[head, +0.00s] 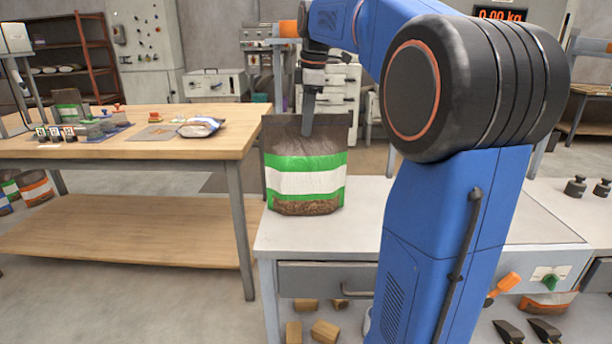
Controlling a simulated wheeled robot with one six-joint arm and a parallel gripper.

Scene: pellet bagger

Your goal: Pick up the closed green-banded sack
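The green-banded sack (306,178) stands upright at the left end of the white-topped bench (365,205). It has a dark brown top, a white label between two green bands, and brown contents showing near its base. Its top edge looks flat and drawn together, but a seal is too small to make out. The other finger is hidden, so I cannot tell whether the gripper is closed on the sack.
A wooden table (130,145) at left holds small sacks, labelled blocks and tools. Two dark weights (576,187) stand at the right of the bench. Wooden blocks (325,331) lie below the bench drawer. My blue arm covers the middle of the bench.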

